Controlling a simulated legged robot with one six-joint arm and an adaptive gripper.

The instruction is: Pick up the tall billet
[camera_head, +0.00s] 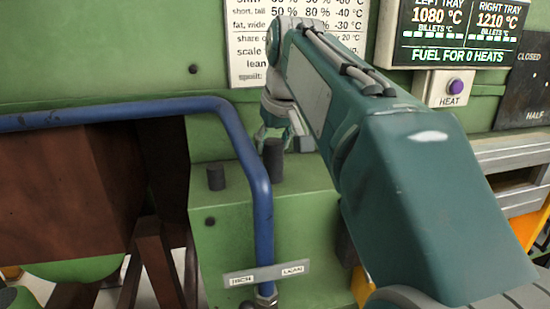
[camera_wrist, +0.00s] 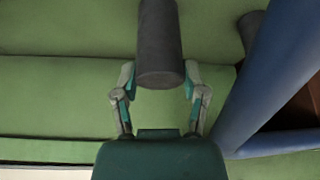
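The tall billet (camera_head: 273,160) is a dark grey cylinder standing upright on the green ledge, behind the blue pipe. My gripper (camera_head: 276,132) is at its upper end, reaching down from above. In the wrist view the tall billet (camera_wrist: 160,45) lies between the two fingers of my gripper (camera_wrist: 160,80), with its round end toward the camera. The fingers are spread, one on each side, close to the billet; contact is not clear. A shorter dark billet (camera_head: 216,178) stands to the left on the ledge, and part of it shows in the wrist view (camera_wrist: 247,25).
A bent blue pipe (camera_head: 262,200) runs across the left and down in front of the ledge (camera_head: 310,175). A label plate (camera_head: 266,274) sits low on the green front. A temperature display (camera_head: 455,35) and a purple heat button (camera_head: 456,87) are at upper right.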

